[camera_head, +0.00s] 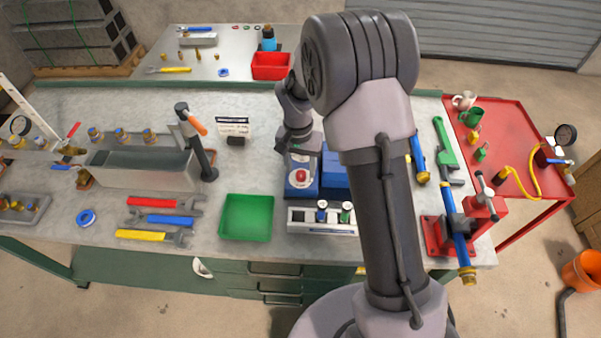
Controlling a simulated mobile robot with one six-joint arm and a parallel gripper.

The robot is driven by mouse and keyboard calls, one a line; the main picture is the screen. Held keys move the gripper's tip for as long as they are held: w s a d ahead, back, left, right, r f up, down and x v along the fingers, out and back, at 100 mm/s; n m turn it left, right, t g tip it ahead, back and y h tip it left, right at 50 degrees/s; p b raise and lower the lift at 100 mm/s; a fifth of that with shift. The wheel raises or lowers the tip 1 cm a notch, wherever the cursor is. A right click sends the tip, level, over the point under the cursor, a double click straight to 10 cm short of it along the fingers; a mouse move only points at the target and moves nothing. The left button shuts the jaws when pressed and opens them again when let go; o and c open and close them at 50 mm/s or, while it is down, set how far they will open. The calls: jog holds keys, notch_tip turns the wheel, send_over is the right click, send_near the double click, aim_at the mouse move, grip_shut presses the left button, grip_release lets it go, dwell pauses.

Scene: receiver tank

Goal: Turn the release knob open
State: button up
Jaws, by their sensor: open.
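A small blue unit (302,190) with a round red knob (301,175) on its top stands at the middle of the grey bench. I cannot tell for certain whether this is the release knob, or how far it is turned. My gripper (303,152) points down just behind the red knob, close to the blue unit. Its jaws are open, though the fingertips are small and partly hard to make out. I see nothing held in them. My arm crosses the middle right of the view and hides part of the bench beside the unit.
A green tray (246,217) lies left of the blue unit. A rack with small valves (322,217) stands in front of it. A metal trough (143,170) and an upright post with an orange handle (196,140) stand farther left. A red vise (465,220) is at right.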

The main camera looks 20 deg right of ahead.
jog(key=shift+f, duration=0.8)
jog(key=shift+c, duration=0.2)
grip_shut()
